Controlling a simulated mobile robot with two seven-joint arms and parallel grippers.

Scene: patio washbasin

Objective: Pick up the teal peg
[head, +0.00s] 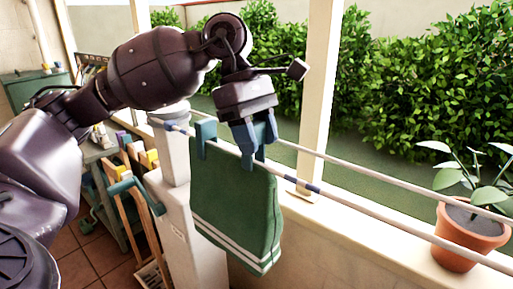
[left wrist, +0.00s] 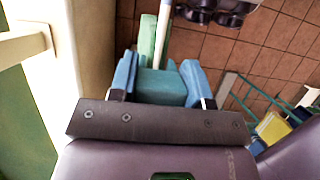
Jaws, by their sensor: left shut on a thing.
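A green towel (head: 235,205) with white stripes near its hem hangs over the front rail of a clothes line. My left gripper (head: 258,138) is over the rail at the towel's top right, its blue fingers pointing down. In the left wrist view its fingers (left wrist: 160,82) are shut on the teal peg (left wrist: 158,88), which fills the space between them. In the head view the fingers mostly hide this peg. Another teal-blue peg (head: 205,138) clips the towel's top left corner to the rail. My right gripper is not in view.
A second rail (head: 380,178) runs behind the front rail (head: 385,220). A potted plant (head: 465,232) stands on the ledge at the right. A white post (head: 322,90) rises behind the rails. A wooden-handled item (head: 133,215) and shelving stand at the lower left.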

